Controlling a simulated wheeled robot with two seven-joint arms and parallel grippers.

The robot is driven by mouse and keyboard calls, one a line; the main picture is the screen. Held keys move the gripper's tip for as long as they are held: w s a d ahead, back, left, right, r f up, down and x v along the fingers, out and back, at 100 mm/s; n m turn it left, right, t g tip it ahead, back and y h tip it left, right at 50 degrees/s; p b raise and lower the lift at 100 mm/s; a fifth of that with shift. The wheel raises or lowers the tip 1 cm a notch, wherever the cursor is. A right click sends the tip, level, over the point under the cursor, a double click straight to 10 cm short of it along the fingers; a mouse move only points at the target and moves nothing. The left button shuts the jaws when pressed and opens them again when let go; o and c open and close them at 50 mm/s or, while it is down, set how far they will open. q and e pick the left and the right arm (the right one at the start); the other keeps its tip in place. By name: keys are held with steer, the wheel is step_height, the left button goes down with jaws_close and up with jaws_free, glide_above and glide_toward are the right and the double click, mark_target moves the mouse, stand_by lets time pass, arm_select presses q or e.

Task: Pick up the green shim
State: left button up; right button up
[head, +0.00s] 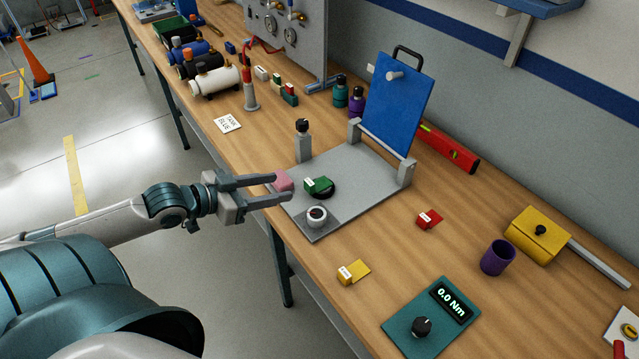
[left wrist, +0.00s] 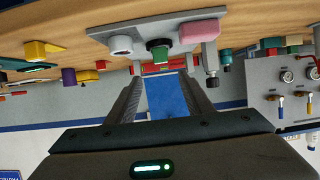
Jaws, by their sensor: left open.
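The green shim (head: 319,186) is a small green block with a white label. It sits over a dark round piece on the grey fixture plate (head: 362,178), between a pink block (head: 284,181) and a white ring-shaped piece (head: 317,216). It also shows in the left wrist view (left wrist: 158,50), where the picture is upside down. My left gripper (head: 280,188) is open and empty, with its fingertips at the plate's left edge near the pink block, left of the shim and apart from it. My right gripper is not in view.
A blue panel (head: 397,103) stands tilted at the plate's back. A grey post (head: 303,142) rises behind the shim. A yellow shim (head: 353,272), red shim (head: 429,219), purple cup (head: 497,257) and torque tester (head: 432,318) lie to the right. Bare table separates them.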

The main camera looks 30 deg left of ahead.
mark_target(312, 182)
arm_select(q)
steer(key=p+x, duration=0.1)
steer(key=x, duration=0.2)
steer(key=shift+w+d, duration=0.15)
steer(key=shift+w, duration=0.25)
steer(key=shift+p+x, duration=0.3)
steer(key=shift+x, duration=0.85)
steer(key=shift+w+d+f, duration=0.15)
steer(key=shift+w+f, duration=0.15)
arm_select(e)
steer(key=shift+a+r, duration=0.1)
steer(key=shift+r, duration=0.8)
